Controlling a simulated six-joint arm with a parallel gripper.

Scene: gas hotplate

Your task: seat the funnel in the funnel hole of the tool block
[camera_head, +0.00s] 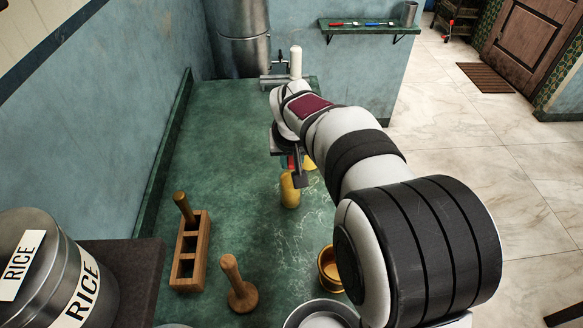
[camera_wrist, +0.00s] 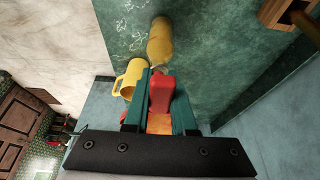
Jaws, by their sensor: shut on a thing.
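My gripper (camera_wrist: 160,84) has its two teal fingers shut on a red thing (camera_wrist: 160,94) with an orange part near the palm. I cannot tell whether this is the funnel; no other clear funnel shows. In the head view my gripper (camera_head: 294,166) is over the counter's right side, largely hidden by my arm, with a little red showing. The wooden tool block (camera_head: 190,252) stands at the left, well apart from my gripper. It has square openings, and a wooden handle (camera_head: 183,206) stands in its far end. A corner of the block shows in the wrist view (camera_wrist: 271,14).
A wooden pestle-like tool (camera_head: 237,286), a brass pot (camera_head: 326,264) and a metal pan (camera_head: 318,308) stand nearer. The green counter (camera_head: 225,150) is clear between the block and my gripper.

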